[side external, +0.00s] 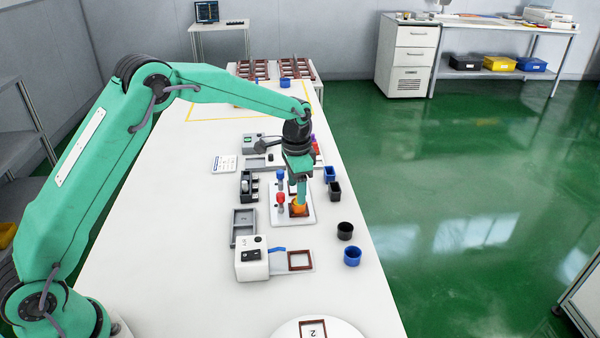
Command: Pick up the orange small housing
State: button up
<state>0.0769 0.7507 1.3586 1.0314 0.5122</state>
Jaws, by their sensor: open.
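The orange small housing (299,206) sits in a dark brown square holder on a white plate (282,219) near the middle of the table. My gripper (299,192) points down directly over the housing, with its fingers at or around the housing's top. It is open. The fingers partly hide the housing, and I cannot tell whether they touch it.
Two red-topped and blue-topped posts (280,190) stand just left of the housing. Blue and black cups (352,256) stand to the right, near the table edge. A white device (253,259) with a brown frame (301,260) is in front. Grey trays (243,227) lie left.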

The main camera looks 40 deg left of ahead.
jog(key=shift+f, duration=2.3)
jog(key=c, duration=1)
